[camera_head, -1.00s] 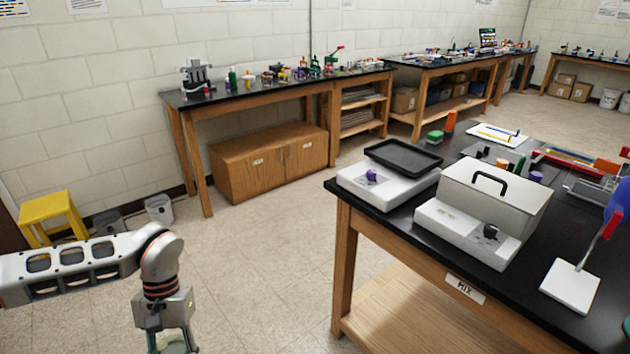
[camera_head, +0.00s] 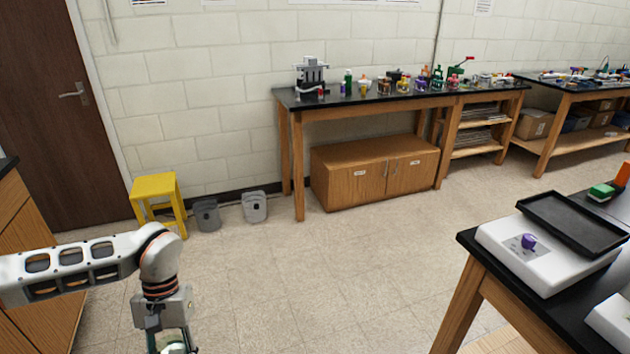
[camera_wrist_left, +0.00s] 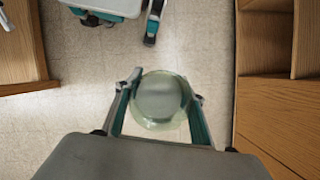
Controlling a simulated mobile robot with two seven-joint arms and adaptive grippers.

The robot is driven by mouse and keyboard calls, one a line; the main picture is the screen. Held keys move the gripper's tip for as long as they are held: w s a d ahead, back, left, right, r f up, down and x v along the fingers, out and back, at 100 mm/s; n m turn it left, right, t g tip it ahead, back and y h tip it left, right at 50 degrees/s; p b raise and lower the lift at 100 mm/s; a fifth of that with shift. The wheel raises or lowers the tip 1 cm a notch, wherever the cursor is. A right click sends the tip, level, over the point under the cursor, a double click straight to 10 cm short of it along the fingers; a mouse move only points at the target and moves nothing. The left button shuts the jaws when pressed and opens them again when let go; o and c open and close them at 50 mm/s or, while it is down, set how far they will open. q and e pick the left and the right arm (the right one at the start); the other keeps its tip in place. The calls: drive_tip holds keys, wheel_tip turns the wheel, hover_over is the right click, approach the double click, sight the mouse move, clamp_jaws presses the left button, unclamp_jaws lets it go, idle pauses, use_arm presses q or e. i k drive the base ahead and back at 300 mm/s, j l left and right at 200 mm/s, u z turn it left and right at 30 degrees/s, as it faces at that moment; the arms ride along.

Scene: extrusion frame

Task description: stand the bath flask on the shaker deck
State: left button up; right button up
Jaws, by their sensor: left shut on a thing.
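My left gripper (camera_head: 172,338) hangs at the bottom left of the head view, cut off by the lower edge. In the left wrist view the gripper (camera_wrist_left: 162,103) is shut on a round, clear, pale-green glass flask (camera_wrist_left: 160,98), held above the floor. Only the top of the flask (camera_head: 172,348) shows in the head view. A white shaker with a purple knob and a dark, rimmed, empty deck (camera_head: 575,224) stands on the black-topped bench at the right, well away from the gripper.
The bench (camera_head: 468,240) has its near corner at the right. A yellow stool (camera_head: 155,187) and two grey bins (camera_head: 254,207) stand by the wall. A long side bench (camera_head: 380,106) carries many small items. The floor (camera_head: 330,270) between is clear.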

sight(570, 222)
drive_tip(key=i+z, duration=0.15)
drive_tip(key=i, duration=0.3)
drive_tip(key=i+j+z, duration=0.1)
drive_tip(key=i, duration=0.3)
drive_tip(key=i+j+z, duration=0.1)
drive_tip(key=i+z, duration=0.15)
drive_tip(key=z, duration=0.15)
drive_tip(key=i+j+z, duration=0.2)
drive_tip(key=z, duration=0.2)
drive_tip(key=i+j+z, duration=0.15)
drive_tip(key=z, duration=0.3)
drive_tip(key=i+j+z, duration=0.2)
drive_tip(key=z, duration=0.25)
drive_tip(key=i+j+z, duration=0.15)
drive_tip(key=z, duration=0.35)
drive_tip(key=j+z, duration=0.75)
drive_tip(key=z, duration=0.15)
drive_tip(key=j+z, duration=0.65)
drive_tip(key=j, duration=0.15)
drive_tip(key=i, duration=0.3)
